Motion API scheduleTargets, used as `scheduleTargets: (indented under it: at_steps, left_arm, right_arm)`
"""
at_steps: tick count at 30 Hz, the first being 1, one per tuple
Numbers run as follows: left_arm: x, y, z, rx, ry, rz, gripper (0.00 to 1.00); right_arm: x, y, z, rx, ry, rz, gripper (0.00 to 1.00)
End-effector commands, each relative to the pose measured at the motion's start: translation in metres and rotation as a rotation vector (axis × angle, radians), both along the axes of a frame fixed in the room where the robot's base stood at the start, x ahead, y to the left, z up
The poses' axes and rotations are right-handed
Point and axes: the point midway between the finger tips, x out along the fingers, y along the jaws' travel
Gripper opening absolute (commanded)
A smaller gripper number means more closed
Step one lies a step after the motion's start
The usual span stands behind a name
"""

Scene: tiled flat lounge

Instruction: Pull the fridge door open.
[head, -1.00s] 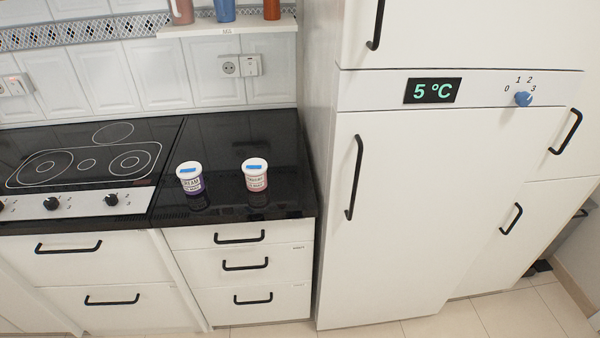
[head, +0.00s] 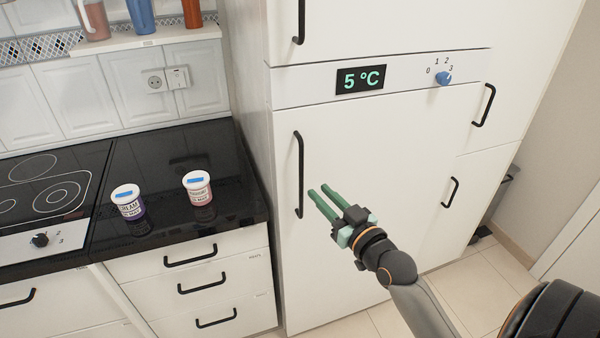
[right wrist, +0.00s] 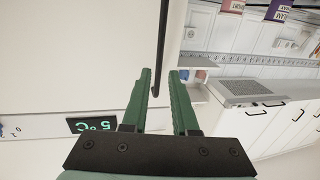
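The white fridge door (head: 390,150) is shut, with a vertical black handle (head: 299,175) along its left edge. My right gripper (head: 318,190) is in front of the door, just right of the handle's lower part, its two green fingers pointing up and left. The fingers are apart with nothing held. In the right wrist view, the handle (right wrist: 163,40) runs in line with the gap between the fingers (right wrist: 160,75), its end showing between them. I see no grip on it; the exact distance is unclear. My left gripper is not in view.
The fridge has a 5 °C display (head: 360,79) and blue knob (head: 443,79) above the door. Left of it, a black counter (head: 190,235) holds a purple-labelled tub (head: 128,202) and a pink-labelled tub (head: 198,188).

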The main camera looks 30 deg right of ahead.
Motion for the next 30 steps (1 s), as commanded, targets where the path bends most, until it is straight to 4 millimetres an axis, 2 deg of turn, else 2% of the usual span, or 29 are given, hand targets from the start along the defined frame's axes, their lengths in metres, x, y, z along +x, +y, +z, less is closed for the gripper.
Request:
scheduleTargets:
  at_steps: [9, 15, 21, 29, 30]
  left_arm:
    - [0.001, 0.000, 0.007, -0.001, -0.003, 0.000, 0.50]
    - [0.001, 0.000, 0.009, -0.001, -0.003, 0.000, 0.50]
    - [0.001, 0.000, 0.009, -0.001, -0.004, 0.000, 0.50]
    - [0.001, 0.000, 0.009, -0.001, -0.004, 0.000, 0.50]
    - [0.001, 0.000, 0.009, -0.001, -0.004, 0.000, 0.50]
  right_arm:
    - [0.056, -0.002, 0.001, 0.001, 0.001, 0.000, 0.27]
    - [0.081, -0.003, -0.001, 0.000, 0.002, 0.000, 0.27]
    - [0.092, -0.003, -0.001, 0.000, 0.003, 0.001, 0.27]
    - [0.092, -0.003, -0.001, 0.000, 0.004, 0.001, 0.27]
    - [0.092, -0.003, -0.001, 0.000, 0.003, 0.000, 0.24]
